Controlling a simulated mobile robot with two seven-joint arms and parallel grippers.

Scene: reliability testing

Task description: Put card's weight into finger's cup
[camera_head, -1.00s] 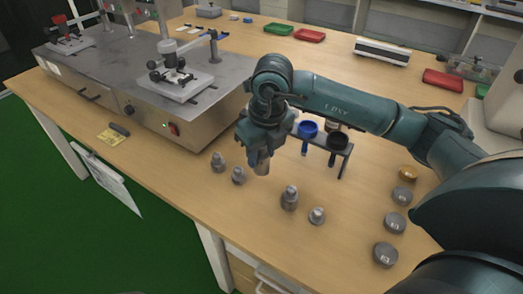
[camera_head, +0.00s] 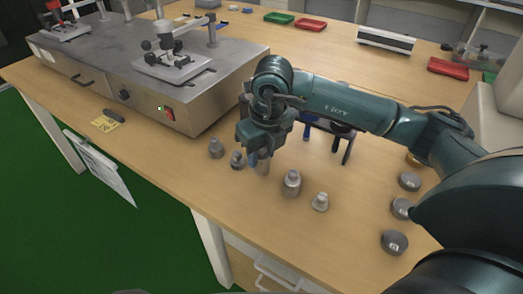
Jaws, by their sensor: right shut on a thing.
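My right gripper (camera_head: 258,159) points down over the front of the bench. It is shut on a small grey metal weight (camera_head: 265,168), mostly hidden by the fingers. A test machine (camera_head: 175,62) with a metal post stands at the back left; I cannot make out a cup clearly. My left gripper is not in view.
The machine's grey box (camera_head: 205,105) rises left of my gripper. A rack (camera_head: 348,148) stands behind my right arm, partly hidden. Round grey discs (camera_head: 394,242) line the right side. Green (camera_head: 279,18) and red (camera_head: 312,25) trays lie at the back.

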